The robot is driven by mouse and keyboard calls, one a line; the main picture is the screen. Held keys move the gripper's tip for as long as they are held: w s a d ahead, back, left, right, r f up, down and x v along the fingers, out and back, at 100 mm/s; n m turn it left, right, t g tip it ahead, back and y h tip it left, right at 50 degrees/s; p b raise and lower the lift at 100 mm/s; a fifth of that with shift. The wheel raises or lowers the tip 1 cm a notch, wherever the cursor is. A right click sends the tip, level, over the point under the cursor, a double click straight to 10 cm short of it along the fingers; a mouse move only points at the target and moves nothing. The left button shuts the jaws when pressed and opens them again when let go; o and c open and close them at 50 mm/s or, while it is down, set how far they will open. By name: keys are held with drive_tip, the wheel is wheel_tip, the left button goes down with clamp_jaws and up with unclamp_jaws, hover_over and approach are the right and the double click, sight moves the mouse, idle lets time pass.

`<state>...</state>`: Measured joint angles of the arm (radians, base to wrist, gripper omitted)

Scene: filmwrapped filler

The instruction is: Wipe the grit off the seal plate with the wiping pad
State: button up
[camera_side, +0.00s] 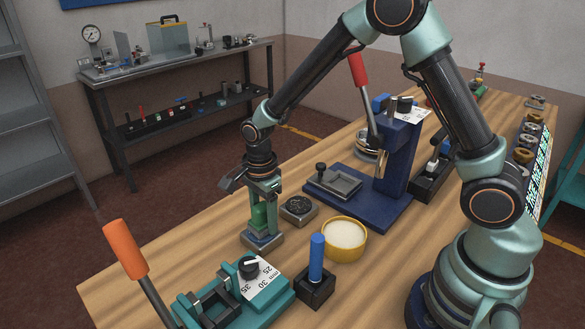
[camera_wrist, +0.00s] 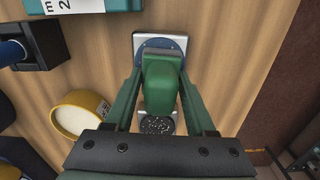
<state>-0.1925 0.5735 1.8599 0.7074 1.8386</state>
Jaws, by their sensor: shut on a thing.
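My gripper (camera_side: 263,188) is shut on a green block-like handle (camera_side: 259,216), which I take as the wiping pad's grip. In the wrist view, my gripper (camera_wrist: 160,88) has a finger on each side of the green handle (camera_wrist: 160,82). Below it is a pale metal square block with a blue round top (camera_wrist: 148,44); the block also shows in the side view (camera_side: 264,247). I cannot tell whether the blue part belongs to pad or block. A small square plate with a dark, speckled round face (camera_side: 299,208) stands just right of it, apart from the handle. The speckled face shows below the handle in the wrist view (camera_wrist: 157,126).
A yellow-rimmed tub of pale material (camera_side: 344,240) and a black holder with a blue post (camera_side: 316,270) stand nearby. A teal fixture with an orange lever (camera_side: 240,290) is in front. A blue press (camera_side: 393,170) with a red lever stands behind, right.

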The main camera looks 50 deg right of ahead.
sight(252, 237)
drive_tip(key=shift+a, duration=2)
drive_tip(key=shift+d, duration=3.35)
drive_tip(key=shift+a, duration=3.25)
drive_tip(key=shift+s+d, duration=0.1)
drive_tip(key=shift+d, duration=3.05)
drive_tip(key=shift+d+r, duration=0.15)
drive_tip(key=shift+d, duration=0.05)
wheel_tip(252, 237, up, 8)
